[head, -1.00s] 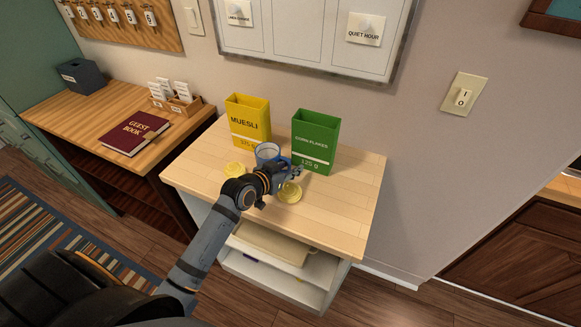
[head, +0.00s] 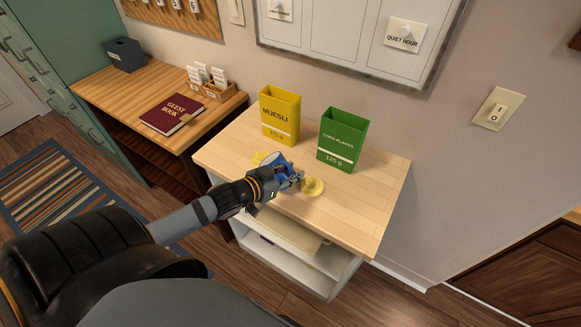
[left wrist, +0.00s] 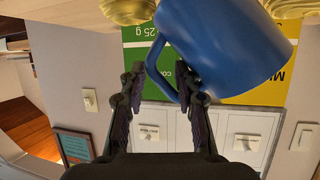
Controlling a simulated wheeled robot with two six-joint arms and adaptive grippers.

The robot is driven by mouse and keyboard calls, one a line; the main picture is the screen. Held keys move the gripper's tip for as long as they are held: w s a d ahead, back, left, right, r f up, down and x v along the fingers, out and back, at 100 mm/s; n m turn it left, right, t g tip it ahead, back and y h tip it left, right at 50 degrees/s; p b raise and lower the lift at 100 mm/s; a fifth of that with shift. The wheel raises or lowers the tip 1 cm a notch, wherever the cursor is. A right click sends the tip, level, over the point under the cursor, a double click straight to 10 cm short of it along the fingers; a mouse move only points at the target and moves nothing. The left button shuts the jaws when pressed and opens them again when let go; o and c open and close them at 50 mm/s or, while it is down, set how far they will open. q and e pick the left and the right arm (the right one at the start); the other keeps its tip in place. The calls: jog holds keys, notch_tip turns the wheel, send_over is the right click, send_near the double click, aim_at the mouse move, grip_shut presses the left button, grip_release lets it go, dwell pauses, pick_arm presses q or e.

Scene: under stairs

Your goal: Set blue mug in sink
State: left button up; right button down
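The blue mug (head: 282,159) is at the front part of the light wooden top of a small shelf unit, partly hidden by my left gripper. In the left wrist view the mug (left wrist: 225,45) is large and tilted, with its handle between the fingers. My left gripper (head: 293,181) is at the mug; in the wrist view its fingertips (left wrist: 160,78) close in on the handle. I cannot tell whether the mug's base is clear of the top. No sink is in view. My right gripper is not in view.
A yellow muesli box (head: 280,115) and a green corn flakes box (head: 342,139) stand behind the mug. Yellow round pieces (head: 313,187) lie on the wooden top (head: 362,215). A desk with a guest book (head: 172,114) stands at left. The top's right side is clear.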

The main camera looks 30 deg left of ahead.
pick_arm(q)
jog(key=o, duration=1.4)
jog(key=shift+o, duration=0.2)
grip_shut()
